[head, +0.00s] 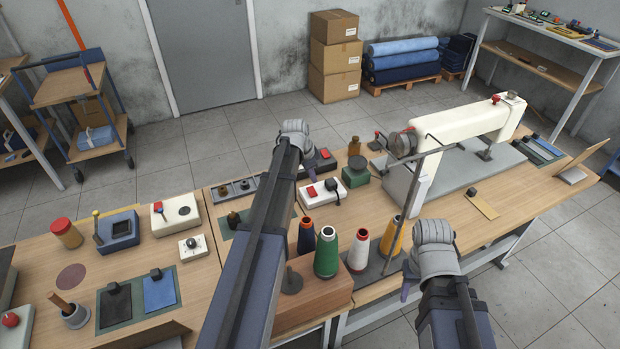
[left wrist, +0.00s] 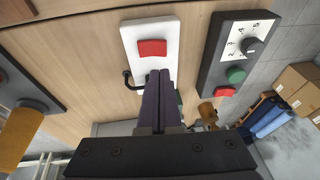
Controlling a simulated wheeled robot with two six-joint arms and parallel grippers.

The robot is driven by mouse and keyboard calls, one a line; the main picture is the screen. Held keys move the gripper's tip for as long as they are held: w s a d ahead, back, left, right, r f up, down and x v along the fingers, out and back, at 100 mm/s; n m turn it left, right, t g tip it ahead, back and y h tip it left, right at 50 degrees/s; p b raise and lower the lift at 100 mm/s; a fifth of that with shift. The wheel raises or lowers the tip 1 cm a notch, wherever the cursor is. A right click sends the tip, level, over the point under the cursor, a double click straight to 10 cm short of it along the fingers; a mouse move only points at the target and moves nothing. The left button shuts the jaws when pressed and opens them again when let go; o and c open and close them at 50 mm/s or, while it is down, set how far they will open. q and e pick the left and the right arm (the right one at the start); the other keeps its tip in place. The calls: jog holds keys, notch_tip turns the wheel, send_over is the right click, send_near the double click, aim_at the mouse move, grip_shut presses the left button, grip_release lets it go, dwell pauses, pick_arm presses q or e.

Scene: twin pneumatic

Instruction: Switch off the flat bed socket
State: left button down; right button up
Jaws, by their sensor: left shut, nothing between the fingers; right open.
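A white socket box (head: 318,198) with a red rocker switch (head: 312,191) stands on the middle table, left of the flat bed sewing machine (head: 470,130). A black plug or lead (head: 333,185) sits on its right side. In the left wrist view, the white box (left wrist: 130,32) shows its red rocker (left wrist: 152,48) face on; its tilt cannot be told. My left gripper (head: 309,173) is shut and empty; its fingertips (left wrist: 160,72) appear just below the rocker, and contact cannot be told. My right gripper (head: 405,291) is at the lower right, away from the socket, and is open.
A black control box (left wrist: 225,60) with a numbered dial and green and red buttons stands close beside the socket. Another white box with a red switch (head: 170,218) is on the left table.

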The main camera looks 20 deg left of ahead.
aim_at(312, 186)
pick_arm(q)
jog(key=f, duration=0.1)
jog(key=f+b, duration=0.1)
jog(key=a+f+b, duration=0.1)
jog(key=shift+w+f, duration=0.2)
jog(key=shift+w, duration=0.2)
pick_arm(e)
notch_tip(312, 186, down, 3)
jog(key=shift+f, duration=0.15)
pick_arm(q)
jog(key=shift+w+a+f+g+h+b, duration=0.3)
jog(key=shift+w+a+f+h+b, duration=0.1)
jog(key=shift+b, duration=0.1)
jog(key=shift+s+d+r, duration=0.1)
jog(key=shift+s+d, duration=0.1)
jog(key=shift+s, duration=0.05)
pick_arm(e)
jog(key=shift+f, duration=0.3)
pick_arm(q)
jog(key=shift+s+d+r+p, duration=0.2)
jog(key=shift+s+d+p, duration=0.15)
jog(key=shift+s+d, duration=0.2)
pick_arm(e)
jog(key=shift+r, duration=0.25)
pick_arm(q)
jog(key=shift+w, duration=0.1)
